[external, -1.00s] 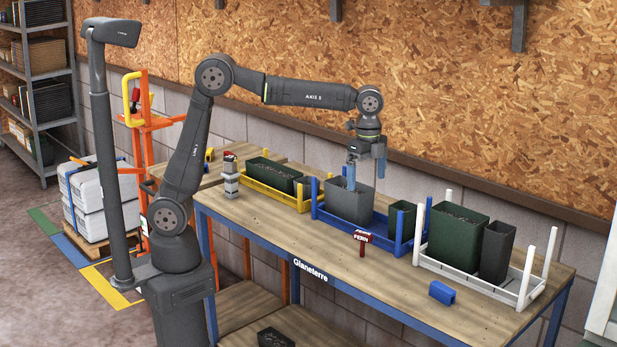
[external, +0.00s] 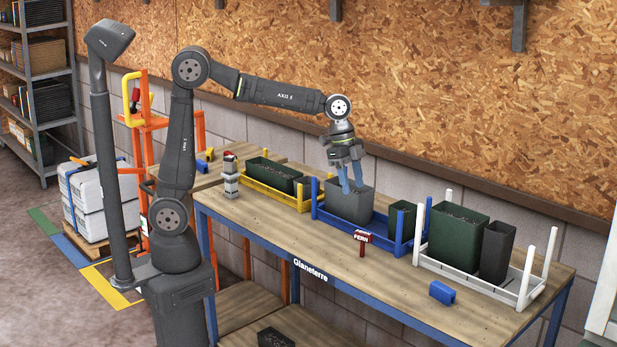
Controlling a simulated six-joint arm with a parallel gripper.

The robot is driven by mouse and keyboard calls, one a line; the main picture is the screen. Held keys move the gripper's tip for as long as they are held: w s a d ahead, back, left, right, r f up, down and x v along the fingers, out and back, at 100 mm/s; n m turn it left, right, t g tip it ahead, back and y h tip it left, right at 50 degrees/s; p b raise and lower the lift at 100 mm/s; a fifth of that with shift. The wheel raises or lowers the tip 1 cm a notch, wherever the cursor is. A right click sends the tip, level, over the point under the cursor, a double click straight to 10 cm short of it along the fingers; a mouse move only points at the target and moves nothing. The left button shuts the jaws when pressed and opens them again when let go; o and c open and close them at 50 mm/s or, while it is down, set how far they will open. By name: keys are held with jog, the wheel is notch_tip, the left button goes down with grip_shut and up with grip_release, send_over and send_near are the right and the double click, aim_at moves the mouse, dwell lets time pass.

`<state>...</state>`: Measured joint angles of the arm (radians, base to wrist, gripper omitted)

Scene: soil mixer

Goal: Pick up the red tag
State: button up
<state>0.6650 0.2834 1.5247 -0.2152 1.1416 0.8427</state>
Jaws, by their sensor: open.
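The red tag (external: 362,238) stands upright on the bench near its front edge, in front of the blue rack, with pale lettering on its face. My gripper (external: 352,188) is open, with its blue fingers pointing down and tilted. It is over the grey pot (external: 350,203) in the blue rack, behind and above the red tag. The fingertips overlap the pot in the picture; I cannot tell whether they touch it. Nothing shows between the fingers.
The blue rack (external: 330,218) also holds a small green pot (external: 402,218). A white rack (external: 470,272) with two tall pots stands at right, a yellow rack (external: 283,195) at left. A blue block (external: 442,292) lies near the front edge. The bench's left front (external: 265,222) is clear.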

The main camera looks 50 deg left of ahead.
jog(key=a+h, duration=0.1)
jog(key=a, duration=0.1)
jog(key=n, duration=0.1)
send_near(363, 232)
jog(key=shift+t, duration=0.3)
jog(key=x, duration=0.2)
jog(key=s+x, duration=0.1)
jog(key=x, duration=0.4)
jog(key=shift+s, duration=0.2)
jog(key=shift+w+x, duration=0.15)
jog(key=shift+x, duration=1.15)
jog(key=shift+w+x, duration=0.2)
jog(key=shift+x, duration=1.1)
jog(key=shift+d, duration=0.1)
jog(key=shift+c, duration=0.2)
grip_shut()
